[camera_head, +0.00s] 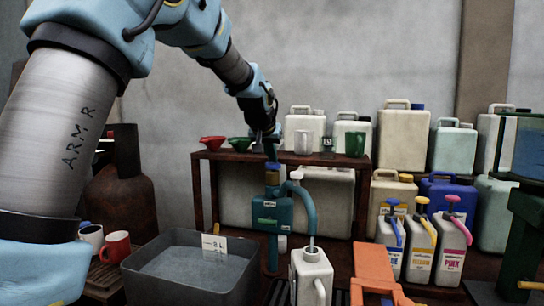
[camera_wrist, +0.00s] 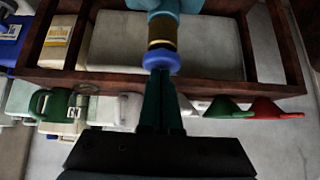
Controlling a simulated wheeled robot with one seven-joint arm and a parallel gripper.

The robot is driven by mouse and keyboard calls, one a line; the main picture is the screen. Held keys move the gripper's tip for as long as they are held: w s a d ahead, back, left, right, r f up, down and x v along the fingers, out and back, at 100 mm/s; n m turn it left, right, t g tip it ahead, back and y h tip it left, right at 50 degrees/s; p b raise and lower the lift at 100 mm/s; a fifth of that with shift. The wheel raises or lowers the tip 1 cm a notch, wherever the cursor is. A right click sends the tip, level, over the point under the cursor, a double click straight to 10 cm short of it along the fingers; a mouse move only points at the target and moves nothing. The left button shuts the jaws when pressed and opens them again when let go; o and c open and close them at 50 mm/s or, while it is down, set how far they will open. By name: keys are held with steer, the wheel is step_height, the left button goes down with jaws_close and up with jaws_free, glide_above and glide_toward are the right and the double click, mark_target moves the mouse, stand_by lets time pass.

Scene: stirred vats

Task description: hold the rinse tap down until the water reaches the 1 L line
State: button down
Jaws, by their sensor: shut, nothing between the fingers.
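The rinse tap (camera_head: 271,216) is a teal post with a label and a blue push button (camera_head: 272,166) on top. A curved teal spout (camera_head: 305,205) beside it leads down to a white jug (camera_head: 311,275) with a side handle. The jug's water level and 1 L line cannot be made out. My gripper (camera_head: 272,154) points down over the button, its fingers shut with nothing between them. In the wrist view my fingertips (camera_wrist: 160,72) meet the blue button (camera_wrist: 161,62), below a brass collar (camera_wrist: 162,35). I cannot tell whether it is pressed down.
A grey basin (camera_head: 150,268) of water with an "8 L" card stands left of the tap. Behind is a brown shelf (camera_head: 230,156) with funnels and mugs. Pump bottles (camera_head: 420,248) and an orange object (camera_head: 374,268) stand to the right.

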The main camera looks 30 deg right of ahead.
step_height(320, 180, up, 4)
steer(key=p, duration=0.3)
steer(key=shift+f, duration=0.15)
steer(key=b+v, duration=0.2)
steer(key=v, duration=0.8)
steer(key=shift+b, duration=0.4)
steer(key=shift+d, duration=0.1)
